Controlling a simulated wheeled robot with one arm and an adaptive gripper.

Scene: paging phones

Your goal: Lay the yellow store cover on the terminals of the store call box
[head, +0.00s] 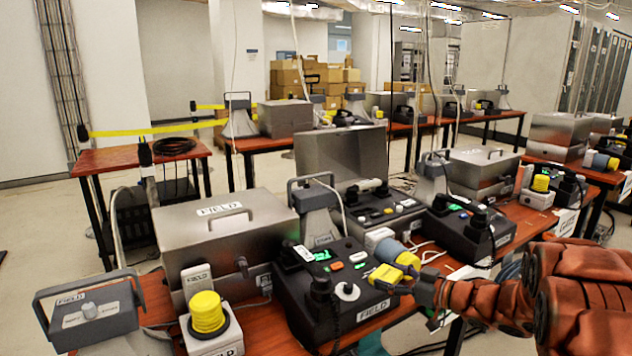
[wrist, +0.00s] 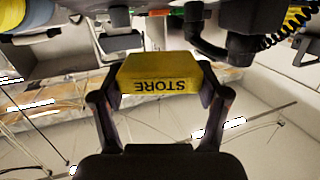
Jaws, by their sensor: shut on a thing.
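My gripper (head: 408,284) reaches in from the right and is shut on the yellow store cover (head: 385,277). In the wrist view the cover (wrist: 158,74) sits between both fingertips, its STORE label upside down. It is held beside the right side of the near black call box (head: 340,290), which is labelled FIELD. Whether it touches that box I cannot tell. Two more black call boxes, one behind (head: 375,212) and one to the right (head: 468,228), stand on the same table. I cannot read a STORE label on either, and no terminals are clear.
A blue and yellow connector (head: 396,252) lies right behind the held cover. A grey FIELD case (head: 225,240), a yellow-topped unit (head: 207,318) and a grey horn (head: 90,310) fill the table's left side. Handsets and cables crowd the boxes.

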